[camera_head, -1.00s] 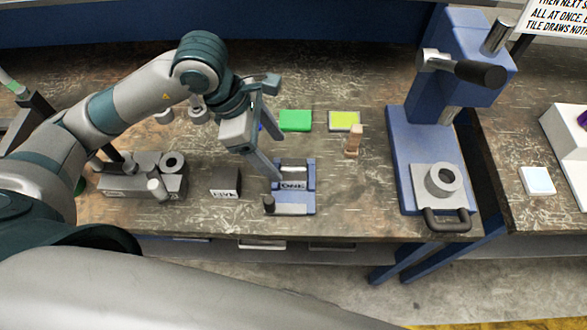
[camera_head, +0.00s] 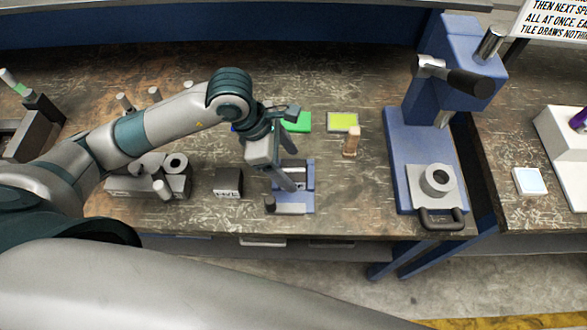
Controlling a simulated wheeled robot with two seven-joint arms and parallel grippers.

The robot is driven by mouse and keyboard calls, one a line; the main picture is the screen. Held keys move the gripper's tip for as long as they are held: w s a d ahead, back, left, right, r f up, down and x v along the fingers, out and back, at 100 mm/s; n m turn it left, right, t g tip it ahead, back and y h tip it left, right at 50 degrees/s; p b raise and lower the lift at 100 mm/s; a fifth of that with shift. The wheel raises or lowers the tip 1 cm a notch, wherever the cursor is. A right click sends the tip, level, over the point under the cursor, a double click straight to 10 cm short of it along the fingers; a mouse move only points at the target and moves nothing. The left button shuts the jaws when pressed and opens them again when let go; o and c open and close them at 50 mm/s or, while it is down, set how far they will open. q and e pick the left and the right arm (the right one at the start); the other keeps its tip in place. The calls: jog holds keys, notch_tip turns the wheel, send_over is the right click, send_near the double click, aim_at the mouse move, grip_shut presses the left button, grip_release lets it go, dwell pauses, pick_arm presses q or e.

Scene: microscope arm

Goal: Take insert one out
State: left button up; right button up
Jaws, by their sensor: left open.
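Insert one, a grey block (camera_head: 302,184), sits in a small blue fixture (camera_head: 306,206) with a dark knob at its front left. Its "ONE" label is mostly hidden now behind my finger. My left gripper (camera_head: 289,184) is open and points down over the fixture, its fingertips at or just above the insert; I cannot tell whether they touch it. My right gripper is not in view.
A grey block labelled "FIVE" (camera_head: 228,183) stands left of the fixture, with a grey holder (camera_head: 140,186) of cylinders further left. A wooden peg (camera_head: 351,141), green tile (camera_head: 298,122) and yellow tile (camera_head: 343,122) lie behind. A blue press (camera_head: 405,160) stands right.

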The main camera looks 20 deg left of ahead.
pick_arm(q)
jog(key=shift+d+f, duration=0.15)
jog(key=shift+f, duration=0.4)
grip_shut()
jog(key=shift+w+r, duration=0.1)
jog(key=shift+r, duration=0.05)
